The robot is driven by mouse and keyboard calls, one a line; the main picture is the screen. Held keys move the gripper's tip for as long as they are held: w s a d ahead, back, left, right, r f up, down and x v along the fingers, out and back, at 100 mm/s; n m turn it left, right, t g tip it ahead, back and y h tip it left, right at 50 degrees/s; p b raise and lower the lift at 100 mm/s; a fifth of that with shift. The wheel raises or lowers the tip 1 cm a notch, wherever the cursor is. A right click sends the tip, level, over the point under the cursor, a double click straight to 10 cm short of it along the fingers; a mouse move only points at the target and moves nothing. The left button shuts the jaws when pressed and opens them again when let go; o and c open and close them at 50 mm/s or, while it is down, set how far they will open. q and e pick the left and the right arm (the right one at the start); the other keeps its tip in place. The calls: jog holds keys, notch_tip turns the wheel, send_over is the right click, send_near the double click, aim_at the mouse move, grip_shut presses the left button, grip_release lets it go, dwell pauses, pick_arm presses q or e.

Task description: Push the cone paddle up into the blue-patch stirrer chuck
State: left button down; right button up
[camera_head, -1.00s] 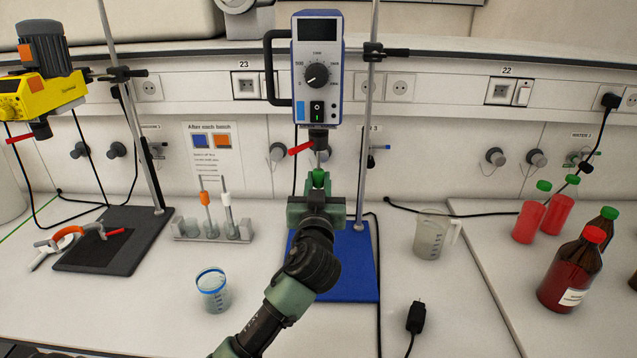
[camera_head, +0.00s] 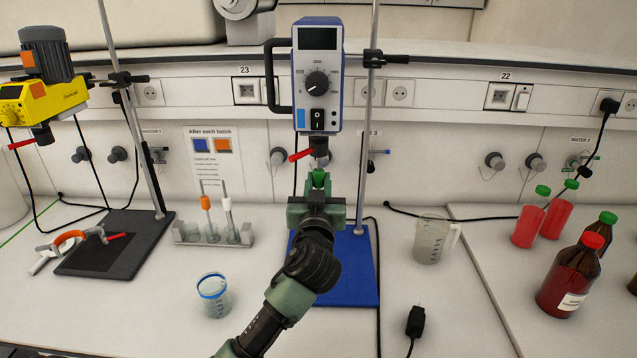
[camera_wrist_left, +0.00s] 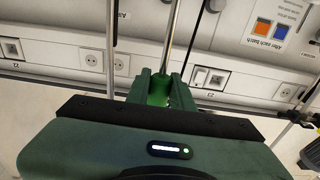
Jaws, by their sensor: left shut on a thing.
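The blue-patch stirrer (camera_head: 317,75) hangs on its stand at the centre, a blue patch low on its front. Its dark chuck (camera_head: 320,143) points down, with a red lever (camera_head: 301,155) at its left. My left gripper (camera_head: 318,194) is directly below the chuck, shut on the green cone paddle (camera_head: 319,179). In the left wrist view the paddle's green part (camera_wrist_left: 158,88) sits between the fingers (camera_wrist_left: 158,90) and its thin metal shaft (camera_wrist_left: 169,42) rises from it. In the head view the shaft's top is at the chuck; I cannot tell how far inside. My right gripper is not in view.
The blue stand base (camera_head: 348,280) lies under my arm. A rack (camera_head: 213,239) with orange and white paddles and a blue-rimmed beaker (camera_head: 213,295) are left. A clear jug (camera_head: 432,240) and bottles (camera_head: 572,275) are right. A yellow stirrer (camera_head: 40,95) stands far left.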

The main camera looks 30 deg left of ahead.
pick_arm(q)
jog(key=shift+b, duration=0.35)
jog(key=shift+r+p, duration=0.55)
jog(key=shift+r, duration=0.2)
jog(key=c, duration=1.1)
grip_release()
jog(key=shift+c, duration=0.2)
jog(key=shift+f, duration=0.15)
